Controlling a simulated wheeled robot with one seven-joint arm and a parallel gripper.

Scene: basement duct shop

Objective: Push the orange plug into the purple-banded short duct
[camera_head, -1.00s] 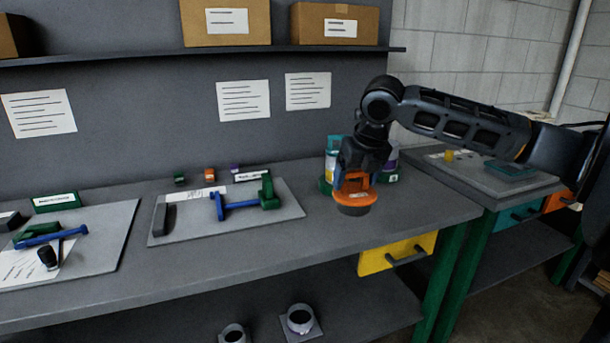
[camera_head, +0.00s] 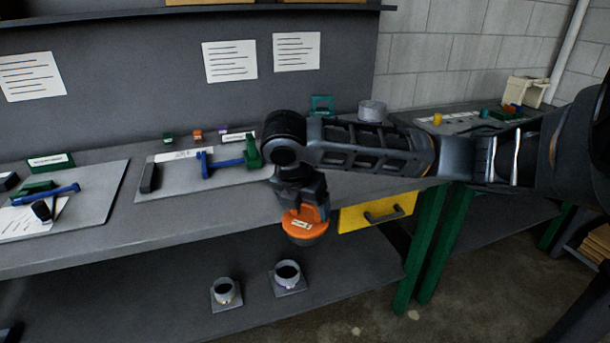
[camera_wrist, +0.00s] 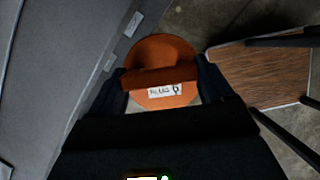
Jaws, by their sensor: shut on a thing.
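The orange plug (camera_head: 304,229) is a round piece with a raised grip bar and a dark underside. My gripper (camera_head: 302,208) is shut on its grip bar and holds it in the air in front of the bench edge. Two short open ducts stand on the lower shelf, below and left of the plug: a left duct (camera_head: 225,291) and a right duct (camera_head: 288,274), each on a square plate. I cannot tell surely which has the purple band.
The bench top (camera_head: 110,238) overhangs the lower shelf (camera_head: 130,315). A yellow drawer (camera_head: 358,217) and green legs (camera_head: 408,270) are right of the plug. The wrist view shows a brown wooden surface (camera_wrist: 262,75) at right. The shelf around the ducts is mostly clear.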

